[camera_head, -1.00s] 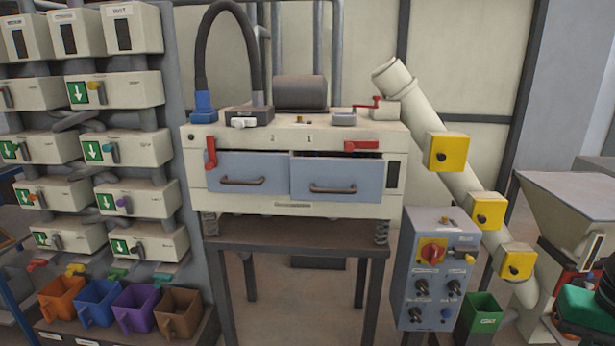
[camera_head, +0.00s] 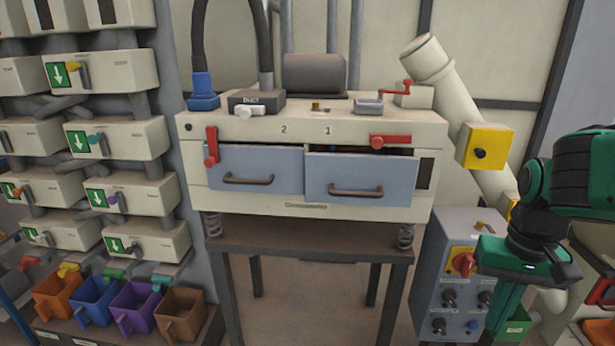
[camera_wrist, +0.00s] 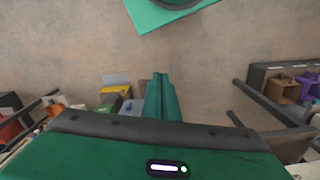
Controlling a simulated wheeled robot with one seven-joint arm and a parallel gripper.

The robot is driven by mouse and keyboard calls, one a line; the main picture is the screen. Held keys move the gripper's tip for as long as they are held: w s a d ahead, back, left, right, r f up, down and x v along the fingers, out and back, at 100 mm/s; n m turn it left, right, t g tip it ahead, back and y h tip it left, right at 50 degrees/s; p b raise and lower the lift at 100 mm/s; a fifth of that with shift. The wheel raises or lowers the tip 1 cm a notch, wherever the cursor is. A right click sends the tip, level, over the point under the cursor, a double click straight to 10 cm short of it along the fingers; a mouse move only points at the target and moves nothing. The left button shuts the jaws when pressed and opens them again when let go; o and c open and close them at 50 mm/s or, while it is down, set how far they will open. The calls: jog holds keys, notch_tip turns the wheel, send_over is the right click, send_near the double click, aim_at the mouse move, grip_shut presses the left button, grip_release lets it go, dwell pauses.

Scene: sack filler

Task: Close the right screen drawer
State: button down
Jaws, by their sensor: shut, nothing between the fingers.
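The right screen drawer (camera_head: 360,172) is a blue-grey front with a dark bar handle (camera_head: 358,191), on the cream sifter box (camera_head: 300,207). It stands out from the box, with a dark gap along its top. A red latch (camera_head: 390,140) lies level above it. My gripper (camera_head: 491,335) is to the right of the drawer and lower, in front of the grey control box, apart from the drawer. Its green fingers point down and are shut and empty; they also show in the wrist view (camera_wrist: 161,80). The drawer is not identifiable in the wrist view.
The left drawer (camera_head: 255,168) sits beside it, its red latch (camera_head: 211,146) hanging down. The control box (camera_head: 452,262) and a slanting pipe (camera_head: 440,75) with yellow boxes stand on the right. Coloured bins (camera_head: 97,300) are at the lower left. Space before the drawers looks clear.

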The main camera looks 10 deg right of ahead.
jog(key=w+a+r+n+t, duration=0.1)
jog(key=w+a+r+n, duration=0.25)
jog(key=w, duration=0.25)
jog(key=w+a+r+n+t, duration=0.2)
jog(key=w+r+n, duration=0.15)
jog(key=w, duration=0.35)
jog(key=w+a+r+n+t, duration=0.1)
jog(key=w+a+r+n, duration=0.1)
jog(key=w+r+n, duration=0.3)
jog(key=w+a+r+n+t+y, duration=0.1)
jog(key=w+a+r+n+t, duration=0.2)
jog(key=w+a, duration=0.35)
jog(key=w+a+r+n+y, duration=0.2)
jog(key=w+a+r+n, duration=0.1)
jog(key=w+a+n, duration=0.4)
jog(key=w+f, duration=0.2)
jog(key=w+a+f+m, duration=0.1)
jog(key=w+f, duration=0.1)
jog(key=f, duration=0.1)
jog(key=w+a+f+m, duration=0.1)
jog(key=w+f, duration=0.2)
jog(key=shift+a, duration=0.15)
jog(key=shift+w+d, duration=0.3)
jog(key=shift+w, duration=0.5)
